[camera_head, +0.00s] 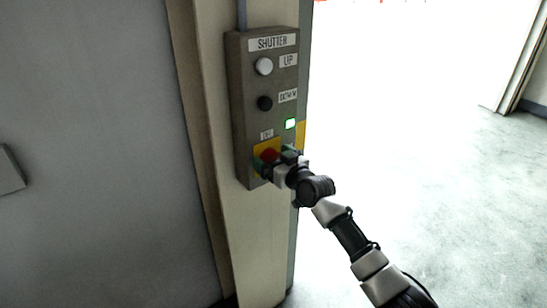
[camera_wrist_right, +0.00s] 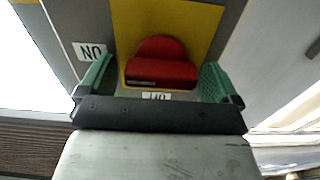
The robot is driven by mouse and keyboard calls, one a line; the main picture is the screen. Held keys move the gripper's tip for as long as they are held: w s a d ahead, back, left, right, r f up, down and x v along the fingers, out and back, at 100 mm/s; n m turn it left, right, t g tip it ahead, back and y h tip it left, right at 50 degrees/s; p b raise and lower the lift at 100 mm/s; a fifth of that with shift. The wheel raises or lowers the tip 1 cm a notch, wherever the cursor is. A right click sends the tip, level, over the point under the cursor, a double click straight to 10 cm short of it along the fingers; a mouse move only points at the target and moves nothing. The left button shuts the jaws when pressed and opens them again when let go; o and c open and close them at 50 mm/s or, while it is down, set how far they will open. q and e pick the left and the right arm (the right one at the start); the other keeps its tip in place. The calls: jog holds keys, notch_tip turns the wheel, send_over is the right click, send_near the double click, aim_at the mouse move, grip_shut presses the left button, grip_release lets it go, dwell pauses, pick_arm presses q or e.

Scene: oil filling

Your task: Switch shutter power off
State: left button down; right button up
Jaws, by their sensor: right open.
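The shutter control box (camera_head: 243,110) is mounted on a pillar, with a white UP button (camera_head: 264,66), a black DOWN button (camera_head: 265,103) and a lit green lamp (camera_head: 290,123). Near its bottom is a red switch knob (camera_head: 269,155) on a yellow plate. My right gripper (camera_head: 279,159) is at this knob. In the right wrist view the red knob (camera_wrist_right: 161,62) sits between the two green fingertips, which are open with visible gaps on both sides. An upside-down ON label (camera_wrist_right: 90,51) is at the left, and another label is partly hidden below the knob. My left gripper is not in view.
The cream pillar (camera_head: 252,245) carries the box, with a grey wall (camera_head: 95,130) to its left. A grey object (camera_head: 10,170) shows at the left edge. A bright opening with bare floor (camera_head: 460,200) lies to the right.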

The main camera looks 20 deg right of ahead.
jog(key=c, duration=0.9)
jog(key=shift+c, duration=0.2)
